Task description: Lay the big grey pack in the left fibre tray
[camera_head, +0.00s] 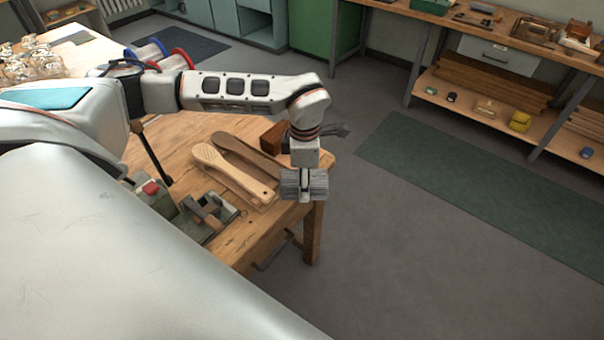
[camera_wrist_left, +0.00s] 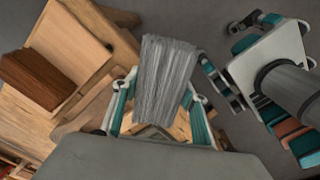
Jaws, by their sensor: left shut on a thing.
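The big grey pack (camera_head: 291,184) is a bundle of grey fibres. My left gripper (camera_head: 305,188) is shut on it and holds it in the air near the bench's right corner. In the left wrist view the pack (camera_wrist_left: 165,75) sticks out past the teal fingers of my left gripper (camera_wrist_left: 158,115). It hides part of what lies below. I cannot pick out the left fibre tray with certainty in either view.
The wooden bench (camera_head: 247,236) carries a pale brush body (camera_head: 230,170), a darker one beside it, a red-brown block (camera_head: 273,138) and a fixture (camera_head: 208,212). Grey floor (camera_head: 400,240) lies open to the right.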

